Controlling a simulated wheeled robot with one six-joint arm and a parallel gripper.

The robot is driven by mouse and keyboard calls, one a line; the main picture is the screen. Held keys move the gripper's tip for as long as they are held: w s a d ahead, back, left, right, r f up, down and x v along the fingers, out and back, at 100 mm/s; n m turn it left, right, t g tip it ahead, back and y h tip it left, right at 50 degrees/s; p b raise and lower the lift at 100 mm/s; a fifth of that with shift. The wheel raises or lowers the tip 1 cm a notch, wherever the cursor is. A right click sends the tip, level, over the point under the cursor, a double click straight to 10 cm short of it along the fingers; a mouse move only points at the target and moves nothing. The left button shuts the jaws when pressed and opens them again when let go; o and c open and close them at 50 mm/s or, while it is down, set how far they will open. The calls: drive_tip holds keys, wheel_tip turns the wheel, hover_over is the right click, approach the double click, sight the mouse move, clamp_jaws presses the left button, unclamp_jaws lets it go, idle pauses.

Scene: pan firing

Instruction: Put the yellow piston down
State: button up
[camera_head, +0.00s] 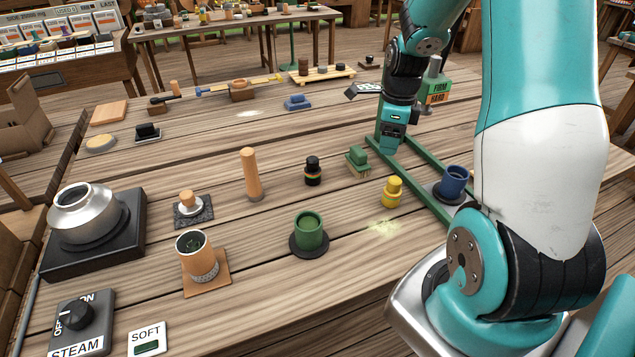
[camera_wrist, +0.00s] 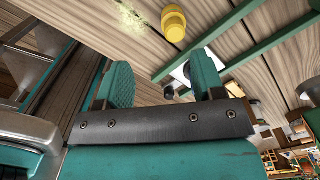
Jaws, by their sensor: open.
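The yellow piston (camera_head: 391,191) stands upright on the wooden table, just left of the green rails (camera_head: 424,187). It also shows at the top of the wrist view (camera_wrist: 174,22), beyond the fingers and apart from them. My gripper (camera_wrist: 165,78) is open, with nothing between its two teal fingers. In the head view my gripper (camera_head: 389,148) is behind the yellow piston, over the far part of the rails. Its fingertips are hard to make out there.
A pale yellow patch (camera_head: 382,228) lies in front of the piston. A green brush (camera_head: 358,160) and a dark bottle (camera_head: 313,171) stand to its left. A blue cup (camera_head: 454,181) is right, a green cup (camera_head: 309,230) front left. A green press (camera_head: 435,82) stands behind.

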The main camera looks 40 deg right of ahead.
drive_tip(key=s+a+r+n+y, duration=0.1)
drive_tip(key=a+r+n, duration=0.3)
drive_tip(key=a+n, duration=0.5)
drive_tip(key=a+r+n+y, duration=0.1)
drive_tip(key=a+r+n, duration=0.4)
drive_tip(key=a, duration=0.6)
drive_tip(key=s+a+r+n+y, duration=0.1)
drive_tip(key=s+a+r+n, duration=0.1)
drive_tip(key=s+a+n, duration=0.5)
drive_tip(key=s+a+r+n+y, duration=0.1)
drive_tip(key=s+a+r+n, duration=0.1)
drive_tip(key=s+a+n, duration=0.6)
drive_tip(key=n, duration=0.6)
drive_tip(key=shift+s+r+n, duration=0.25)
drive_tip(key=shift+n, duration=0.05)
drive_tip(key=shift+d, duration=0.1)
